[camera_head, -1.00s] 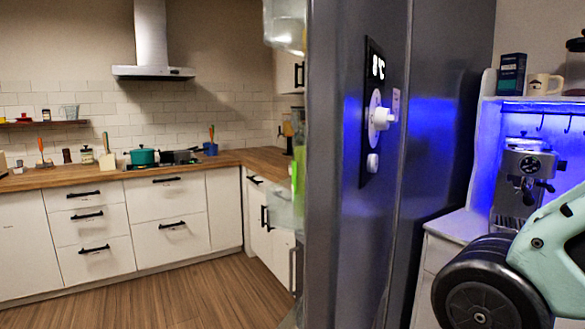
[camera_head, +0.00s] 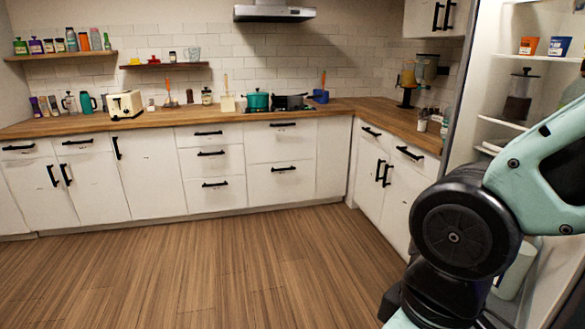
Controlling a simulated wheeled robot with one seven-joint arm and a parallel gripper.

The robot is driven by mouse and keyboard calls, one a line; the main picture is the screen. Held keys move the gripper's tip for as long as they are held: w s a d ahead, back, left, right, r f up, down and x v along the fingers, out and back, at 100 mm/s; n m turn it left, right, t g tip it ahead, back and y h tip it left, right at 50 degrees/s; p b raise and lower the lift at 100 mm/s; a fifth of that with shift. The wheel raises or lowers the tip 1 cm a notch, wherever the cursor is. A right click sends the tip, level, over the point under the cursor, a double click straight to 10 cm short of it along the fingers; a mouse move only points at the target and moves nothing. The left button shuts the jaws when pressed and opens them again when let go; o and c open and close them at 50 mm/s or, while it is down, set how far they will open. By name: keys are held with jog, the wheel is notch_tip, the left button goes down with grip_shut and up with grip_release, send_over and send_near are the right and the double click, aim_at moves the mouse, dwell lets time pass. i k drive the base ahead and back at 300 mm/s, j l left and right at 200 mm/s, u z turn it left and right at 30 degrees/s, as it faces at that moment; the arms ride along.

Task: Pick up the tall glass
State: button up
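I cannot make out a tall glass for certain. A small pale, see-through vessel (camera_head: 192,54) stands at the right end of the short dark wall shelf on the far wall. It is too small to tell whether it is a tall glass or a cup. My arm fills the lower right of the view, and its end is out of the frame, so my gripper does not show. My arm hides part of the white shelved unit at the right.
Wooden floor (camera_head: 210,265) lies open ahead. White cabinets with a wooden counter (camera_head: 330,108) run along the back and right. A teal pot (camera_head: 257,100) and a toaster (camera_head: 125,104) stand on it. A white shelved unit (camera_head: 500,75) holding containers is close at the right.

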aim_at(423, 113)
jog(key=i+j+u, duration=0.85)
jog(key=i+z, duration=0.3)
jog(key=i, duration=0.25)
jog(key=i+j+z, duration=0.1)
jog(key=i+z, duration=0.2)
jog(key=i, duration=0.25)
jog(key=i+l+z, duration=0.1)
jog(key=i+z, duration=0.15)
jog(key=z, duration=0.15)
jog(key=i+z, duration=0.3)
jog(key=z, duration=0.15)
jog(key=i+j+z, duration=0.1)
jog(key=i+z, duration=0.15)
jog(key=z, duration=0.15)
jog(key=i+j+z, duration=0.2)
jog(key=z, duration=0.25)
jog(key=i+j+z, duration=0.25)
jog(key=z, duration=0.15)
jog(key=i+j+z, duration=0.3)
jog(key=z, duration=0.15)
jog(key=i+j+z, duration=0.55)
jog(key=j+z, duration=0.3)
jog(key=i+j, duration=0.15)
jog(key=j, duration=0.15)
jog(key=i+j, duration=0.35)
jog(key=j, duration=0.25)
